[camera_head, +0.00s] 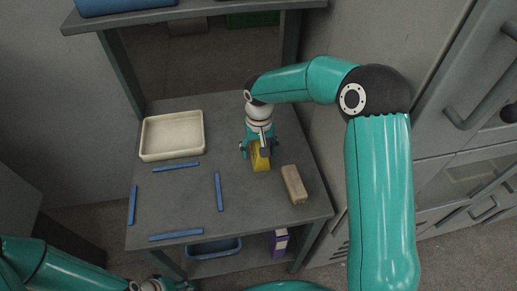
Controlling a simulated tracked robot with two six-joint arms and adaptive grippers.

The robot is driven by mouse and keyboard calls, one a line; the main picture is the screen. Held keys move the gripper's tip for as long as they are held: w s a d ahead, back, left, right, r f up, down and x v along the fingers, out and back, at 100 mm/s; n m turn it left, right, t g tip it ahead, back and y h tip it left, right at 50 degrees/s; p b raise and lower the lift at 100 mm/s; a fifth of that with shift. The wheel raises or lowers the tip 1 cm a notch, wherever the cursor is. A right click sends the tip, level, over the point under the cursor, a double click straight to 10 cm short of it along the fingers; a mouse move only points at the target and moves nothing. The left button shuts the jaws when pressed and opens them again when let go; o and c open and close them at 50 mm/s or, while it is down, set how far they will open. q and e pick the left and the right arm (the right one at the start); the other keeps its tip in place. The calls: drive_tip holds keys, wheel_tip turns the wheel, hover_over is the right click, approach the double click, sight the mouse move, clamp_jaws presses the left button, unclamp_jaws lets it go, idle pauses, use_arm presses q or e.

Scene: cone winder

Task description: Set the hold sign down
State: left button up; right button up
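The hold sign (261,161) appears as a small yellow block-like piece below my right gripper, over the right half of the grey table. My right gripper (259,150) points down with its fingers at the top of the sign and looks shut on it. The gripper hides part of the sign, and I cannot tell whether the sign's bottom touches the table. My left gripper (178,287) is at the bottom edge, below the table's front, mostly cut off; its fingers cannot be made out.
Several blue strips (219,191) outline a bare rectangle on the table (195,205). A cream tray (173,156) lies behind them. A tan block (294,184) lies right of the sign. Grey cabinets stand right.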

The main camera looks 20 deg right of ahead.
wheel_tip(320, 180, up, 12)
drive_tip(key=shift+r, duration=0.1)
idle(0.5)
idle(0.5)
